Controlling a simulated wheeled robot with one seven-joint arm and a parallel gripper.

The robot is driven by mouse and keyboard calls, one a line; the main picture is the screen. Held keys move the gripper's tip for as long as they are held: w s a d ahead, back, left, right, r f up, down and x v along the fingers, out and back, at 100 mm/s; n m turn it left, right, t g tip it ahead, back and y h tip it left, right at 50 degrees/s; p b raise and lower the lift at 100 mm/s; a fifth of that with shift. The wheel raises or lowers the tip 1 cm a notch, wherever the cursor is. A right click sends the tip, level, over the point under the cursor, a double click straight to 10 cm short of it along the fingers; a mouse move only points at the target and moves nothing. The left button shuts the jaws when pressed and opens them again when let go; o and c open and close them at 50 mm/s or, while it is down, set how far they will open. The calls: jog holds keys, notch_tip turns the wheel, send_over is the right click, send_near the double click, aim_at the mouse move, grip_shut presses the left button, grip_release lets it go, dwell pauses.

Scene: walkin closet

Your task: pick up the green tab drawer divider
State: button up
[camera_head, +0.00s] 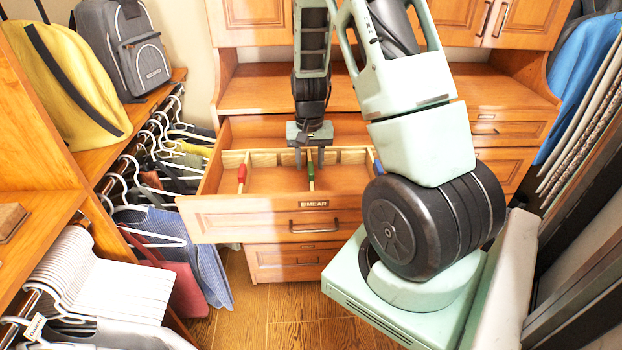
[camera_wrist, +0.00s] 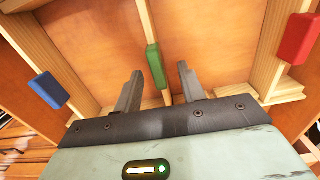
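The green tab drawer divider is a thin light-wood strip with a green tab (camera_head: 310,171) at its end, in the middle of the open drawer (camera_head: 250,220). In the wrist view its green tab (camera_wrist: 156,66) shows between and just beyond my fingertips. My gripper (camera_head: 308,160) points down into the drawer above this divider. In the wrist view my gripper (camera_wrist: 160,84) has its two fingers apart, one on each side of the divider's line, with nothing held. I cannot tell how far above the strip the fingertips are.
A red tab divider (camera_head: 241,174) stands left of the green one; its tab shows right in the wrist view (camera_wrist: 299,39). A blue tab divider (camera_wrist: 48,90) is on the other side, partly behind my arm in the head view. Hanging clothes (camera_head: 190,240) line the left side.

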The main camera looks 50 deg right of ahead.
aim_at(311, 167)
jog(key=shift+s+d+f+p, duration=0.15)
jog(key=shift+f+p, duration=0.75)
jog(key=shift+f, duration=1.55)
grip_shut()
